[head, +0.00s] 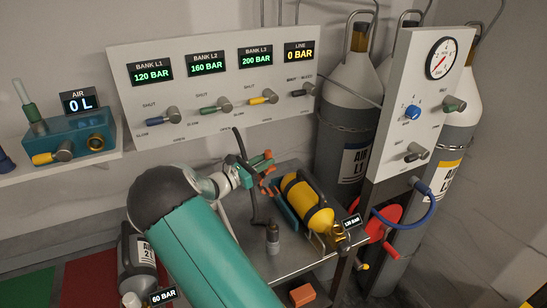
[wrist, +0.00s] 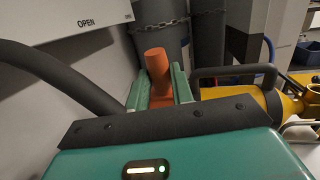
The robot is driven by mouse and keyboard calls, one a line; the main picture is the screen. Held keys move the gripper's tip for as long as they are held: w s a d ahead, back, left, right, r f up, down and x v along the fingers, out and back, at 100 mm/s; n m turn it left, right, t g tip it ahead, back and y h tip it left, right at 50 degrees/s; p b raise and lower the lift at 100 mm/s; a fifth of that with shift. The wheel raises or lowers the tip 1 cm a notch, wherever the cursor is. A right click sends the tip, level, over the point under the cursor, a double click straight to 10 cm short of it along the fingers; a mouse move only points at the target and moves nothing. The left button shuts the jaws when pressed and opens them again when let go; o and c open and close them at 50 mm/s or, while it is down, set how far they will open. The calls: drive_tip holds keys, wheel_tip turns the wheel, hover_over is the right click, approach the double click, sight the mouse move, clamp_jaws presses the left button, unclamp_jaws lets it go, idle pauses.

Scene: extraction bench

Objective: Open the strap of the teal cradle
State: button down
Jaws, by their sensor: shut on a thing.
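The teal cradle (head: 286,213) stands on the metal bench and holds a yellow cylinder (head: 303,197) with dark bands. The cylinder also shows at the right edge of the wrist view (wrist: 291,103). A dark strap-like bar (wrist: 235,72) reaches over to the cylinder in the wrist view. My gripper (head: 267,170) is at the cradle's left side. Its two teal fingers are shut on an upright orange tab (wrist: 157,62). How the tab joins the strap is hidden by the gripper body.
A dark hose (head: 247,160) curves close beside my gripper, and a dark fitting (head: 272,238) stands on the bench (head: 290,268). A valve panel (head: 215,80) is behind. Large grey cylinders (head: 347,120) and a gauge panel (head: 405,110) stand to the right.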

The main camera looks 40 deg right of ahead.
drive_tip(key=shift+w+a+f+h, duration=0.2)
drive_tip(key=shift+a+f+h, duration=0.1)
drive_tip(key=shift+a+h, duration=0.25)
drive_tip(key=shift+w+a+f+h, duration=0.15)
drive_tip(key=shift+a+f+h, duration=0.2)
drive_tip(key=shift+a, duration=0.3)
drive_tip(key=c, duration=1.2)
unclamp_jaws()
drive_tip(key=shift+a, duration=0.1)
drive_tip(key=shift+c, duration=0.2)
drive_tip(key=v, duration=1.3)
drive_tip(key=shift+a+f, duration=0.15)
drive_tip(key=shift+a, duration=0.1)
